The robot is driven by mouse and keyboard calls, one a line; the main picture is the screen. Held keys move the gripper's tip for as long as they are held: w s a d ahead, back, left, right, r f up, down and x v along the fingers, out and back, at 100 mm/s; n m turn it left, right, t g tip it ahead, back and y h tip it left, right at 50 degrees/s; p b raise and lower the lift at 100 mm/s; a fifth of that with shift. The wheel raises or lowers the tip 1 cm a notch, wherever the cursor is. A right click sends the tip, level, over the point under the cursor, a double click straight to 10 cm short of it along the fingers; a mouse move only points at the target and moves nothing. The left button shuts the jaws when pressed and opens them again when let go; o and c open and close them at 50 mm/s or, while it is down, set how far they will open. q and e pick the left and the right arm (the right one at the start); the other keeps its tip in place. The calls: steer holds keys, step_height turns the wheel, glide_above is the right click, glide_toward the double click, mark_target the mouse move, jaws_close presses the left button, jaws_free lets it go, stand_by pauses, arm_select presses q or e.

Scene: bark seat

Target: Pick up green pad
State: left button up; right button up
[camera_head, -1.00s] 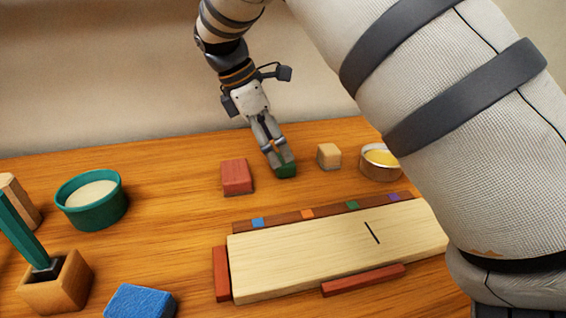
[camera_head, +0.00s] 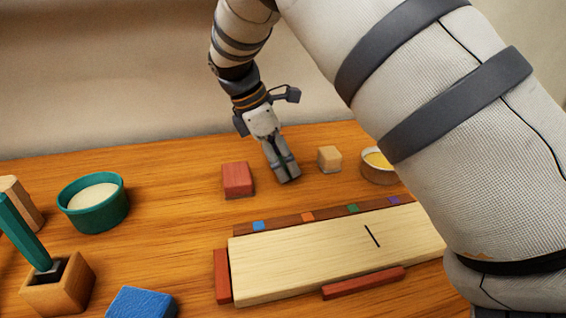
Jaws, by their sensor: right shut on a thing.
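My right gripper (camera_head: 284,174) reaches down to the wooden table between a red block and a pale wooden block. It is shut on the green pad (camera_head: 284,164), which shows only as a thin dark green strip between the fingers. The fingers hide the rest of the pad. I cannot tell whether the pad is clear of the table. My left gripper is not in view.
The red block (camera_head: 237,180) is just left of the fingers, the pale block (camera_head: 329,159) to the right. A yellow-filled bowl (camera_head: 379,168) stands farther right. A long pale board (camera_head: 330,252) lies in front. A green bowl (camera_head: 94,204) and blue block (camera_head: 142,302) are left.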

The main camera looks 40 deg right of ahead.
mark_target(284, 164)
steer(key=shift+r, duration=0.5)
steer(key=r, duration=0.2)
steer(key=s+r, duration=0.1)
steer(key=r, duration=0.1)
steer(key=shift+a+p, duration=0.15)
steer(key=shift+p, duration=0.25)
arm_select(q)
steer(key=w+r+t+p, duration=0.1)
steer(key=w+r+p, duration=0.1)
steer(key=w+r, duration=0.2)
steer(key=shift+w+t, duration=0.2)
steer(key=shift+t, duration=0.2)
arm_select(e)
steer(key=s+a+r, duration=0.3)
steer(key=s+r, duration=0.5)
steer(key=s, duration=0.4)
steer(key=shift+s+a, duration=0.15)
steer(key=shift+s, duration=0.1)
